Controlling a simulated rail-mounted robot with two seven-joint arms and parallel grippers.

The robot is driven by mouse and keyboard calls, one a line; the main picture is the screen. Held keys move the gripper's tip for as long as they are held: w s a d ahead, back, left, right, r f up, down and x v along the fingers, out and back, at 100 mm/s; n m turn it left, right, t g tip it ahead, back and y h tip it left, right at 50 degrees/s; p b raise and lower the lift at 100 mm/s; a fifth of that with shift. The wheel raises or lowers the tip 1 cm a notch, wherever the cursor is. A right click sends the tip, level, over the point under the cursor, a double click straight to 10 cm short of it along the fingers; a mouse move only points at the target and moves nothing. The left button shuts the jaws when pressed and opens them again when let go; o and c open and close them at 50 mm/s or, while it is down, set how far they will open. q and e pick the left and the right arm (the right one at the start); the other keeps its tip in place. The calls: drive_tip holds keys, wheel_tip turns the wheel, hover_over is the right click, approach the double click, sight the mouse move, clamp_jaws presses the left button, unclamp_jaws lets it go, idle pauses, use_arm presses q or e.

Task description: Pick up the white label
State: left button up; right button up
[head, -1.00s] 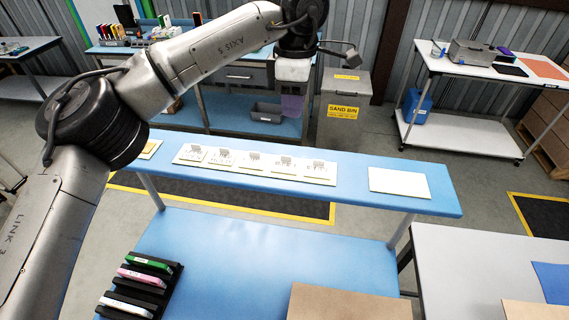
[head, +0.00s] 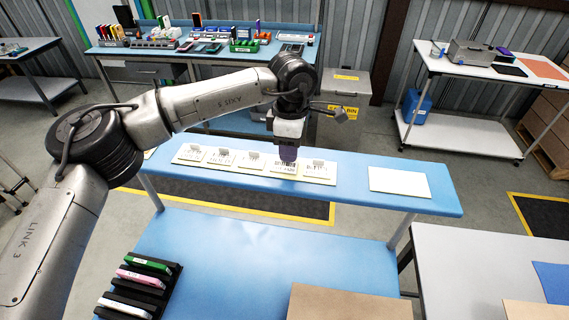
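My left gripper (head: 288,152) points down over the raised blue shelf, just above the fourth small label (head: 284,170) from the left in a row. Its fingertips look close to the label; I cannot tell whether they touch it or are open. The row of several pale labels, each with printed marks and a small grey piece, lies on a white strip (head: 215,164). A larger blank white card (head: 399,181) lies apart to the right. I cannot tell which of these is the white label. My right gripper is not in view.
A black rack (head: 142,285) with green, pink and white items stands at the lower left of the blue table (head: 235,250). A brown carton (head: 350,303) is at the front. The shelf is clear between the strip and the blank card.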

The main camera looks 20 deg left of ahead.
use_arm(q)
drive_tip(key=shift+f, duration=0.95)
drive_tip(key=shift+c, duration=0.3)
clamp_jaws()
